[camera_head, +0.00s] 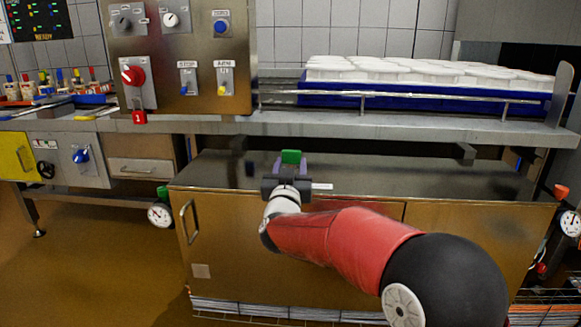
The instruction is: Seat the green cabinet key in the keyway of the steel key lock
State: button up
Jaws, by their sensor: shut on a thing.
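My gripper (291,166) is at the middle of the view, in front of the dark top of the low cabinet. Its two purplish fingers are shut on the green cabinet key (291,157), whose green part shows between them. The rest of the key is hidden by the gripper. The key is apart from the upright steel control panel (200,75) at upper left. Several fittings are on that panel, including a grey plate with a steel fitting (126,19). The labels are too small to read, so I cannot tell for sure which is the key lock.
A steel shelf (400,127) with a rail runs above the low cabinet (240,235). A blue tray (330,100) of white moulds (420,72) stands on it at right. A red rotary switch (132,75) and red padlock (139,117) are at left. Clear space lies before the panel.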

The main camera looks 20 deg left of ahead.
jog(key=shift+f+b, duration=0.35)
jog(key=shift+f, duration=0.15)
jog(key=o, duration=1.1)
jog(key=v, duration=0.7)
jog(key=shift+s+d+f, duration=0.15)
jog(key=shift+s, duration=0.25)
